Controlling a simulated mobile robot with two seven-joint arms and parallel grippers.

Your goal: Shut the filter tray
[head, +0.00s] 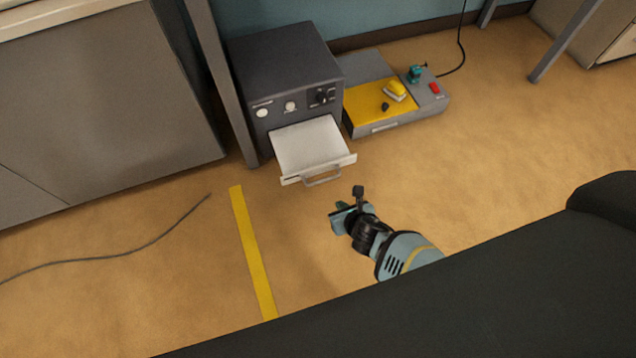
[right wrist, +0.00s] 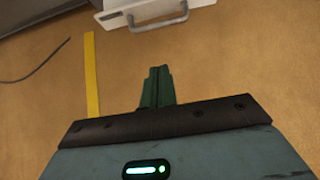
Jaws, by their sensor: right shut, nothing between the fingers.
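The filter tray (head: 310,148) is a white drawer pulled out of the front of a dark grey box-shaped unit (head: 285,65) on the floor. A grey handle (head: 322,177) is on its front. My right gripper (head: 345,203) is below and slightly right of the tray front in the head view, apart from it. In the right wrist view the shut, empty fingers (right wrist: 157,88) point toward the tray front (right wrist: 150,12), with bare floor between. The tray's inside is only partly visible there. My left gripper is not in view.
A grey machine with a yellow top (head: 380,102) stands right of the unit. A table leg (head: 222,80) stands close on the unit's left. Yellow tape (head: 252,250) and a dark cable (head: 130,248) lie on the floor. The floor before the tray is clear.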

